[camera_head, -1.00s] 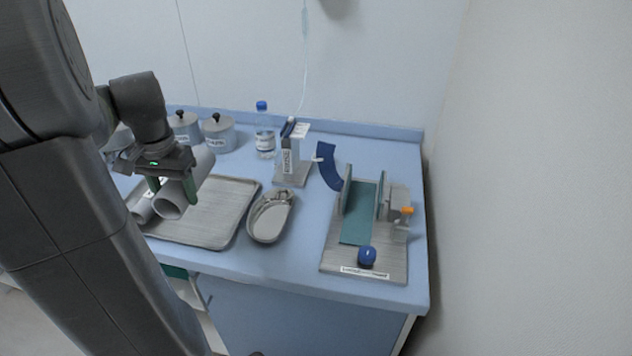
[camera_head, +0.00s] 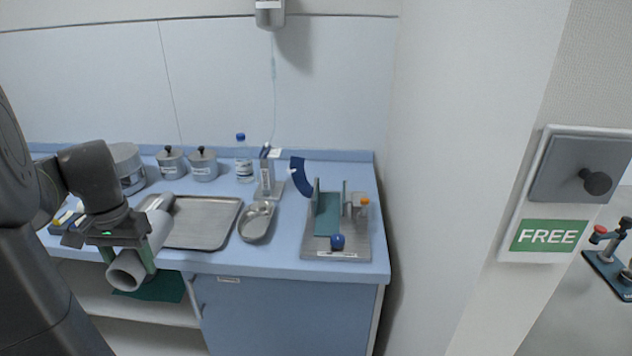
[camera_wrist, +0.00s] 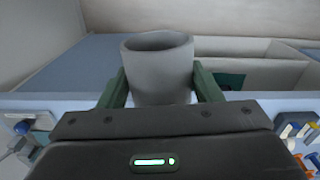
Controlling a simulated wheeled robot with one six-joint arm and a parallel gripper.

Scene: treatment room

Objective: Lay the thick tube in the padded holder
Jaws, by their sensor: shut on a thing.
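My gripper (camera_head: 125,270) is shut on the thick tube (camera_head: 152,243), a wide grey hollow cylinder with its open end towards me. The tube is held in front of the counter's front edge, at the left of the head view. In the wrist view the thick tube (camera_wrist: 158,70) stands between the two green fingers. The padded holder (camera_head: 328,214) is at the right end of the counter: a grey base with a teal pad between two upright walls. It is empty. A blue knob (camera_head: 337,242) sits at its front.
A metal tray (camera_head: 205,222) lies on the counter, with a kidney dish (camera_head: 256,222) right of it. Lidded pots (camera_head: 203,165), a bottle (camera_head: 243,160) and a stand (camera_head: 267,178) with a curved blue piece (camera_head: 301,177) are behind. A wall (camera_head: 470,130) bounds the right.

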